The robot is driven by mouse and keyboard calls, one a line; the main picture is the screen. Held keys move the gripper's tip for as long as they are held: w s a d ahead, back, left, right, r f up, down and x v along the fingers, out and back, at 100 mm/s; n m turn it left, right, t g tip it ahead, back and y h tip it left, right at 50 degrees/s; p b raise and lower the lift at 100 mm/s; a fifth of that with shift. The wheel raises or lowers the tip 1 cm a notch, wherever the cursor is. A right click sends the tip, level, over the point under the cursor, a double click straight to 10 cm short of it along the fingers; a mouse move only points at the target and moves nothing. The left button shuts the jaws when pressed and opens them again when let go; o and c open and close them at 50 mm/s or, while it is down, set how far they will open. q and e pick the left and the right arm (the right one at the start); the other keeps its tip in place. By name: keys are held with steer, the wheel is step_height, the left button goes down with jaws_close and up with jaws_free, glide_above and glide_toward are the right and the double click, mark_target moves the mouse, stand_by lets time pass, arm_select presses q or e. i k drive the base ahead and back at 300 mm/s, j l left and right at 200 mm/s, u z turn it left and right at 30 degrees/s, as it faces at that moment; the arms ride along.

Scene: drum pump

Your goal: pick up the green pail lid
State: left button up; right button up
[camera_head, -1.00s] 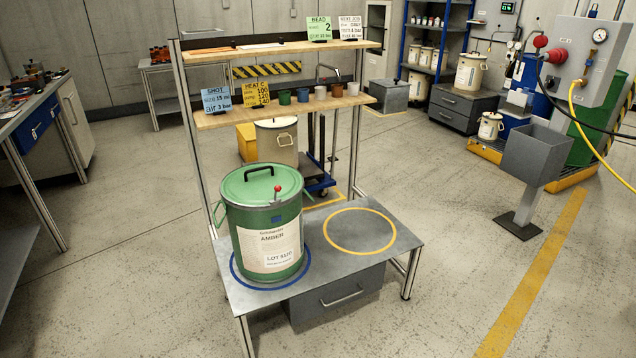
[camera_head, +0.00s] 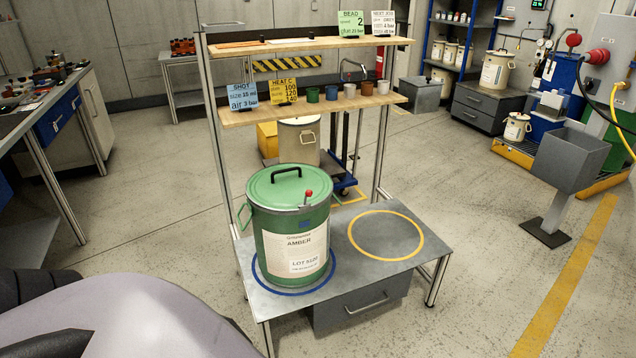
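The green pail lid (camera_head: 288,184) sits on top of the green pail (camera_head: 268,240). A dark handle (camera_head: 286,172) arches over the lid, and a red-knobbed part (camera_head: 308,194) is at its front right rim. The pail stands upright inside the blue ring on the grey bench (camera_head: 350,278), with a white AMBER label facing me. Part of my arm shows large at the lower left, in front of the bench and apart from the pail. Neither gripper is in view.
The yellow ring (camera_head: 386,256) right of the pail is empty. A two-level shelf (camera_head: 310,110) with cups and sign cards rises behind the bench. A grey bin on a post (camera_head: 570,160) stands at the right. Open floor surrounds the bench.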

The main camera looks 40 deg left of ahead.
mark_target(278, 189)
steer(key=j+z, duration=0.3)
steer(key=j, duration=0.2)
steer(key=k+j+z, duration=0.1)
steer(key=j+z, duration=0.2)
steer(key=j, duration=0.2)
steer(key=k+j+z, duration=0.15)
steer(key=j+z, duration=0.2)
steer(key=k+j, duration=0.1)
steer(key=j, duration=0.2)
steer(key=k+j+z, duration=0.15)
steer(key=j, duration=0.45)
steer(key=k+j, duration=0.15)
steer(key=j, duration=0.2)
steer(key=k+j, duration=0.2)
steer(key=j, duration=0.2)
steer(key=k+j+z, duration=0.1)
steer(key=j, duration=0.25)
steer(key=k+j, duration=0.2)
steer(key=j, duration=0.15)
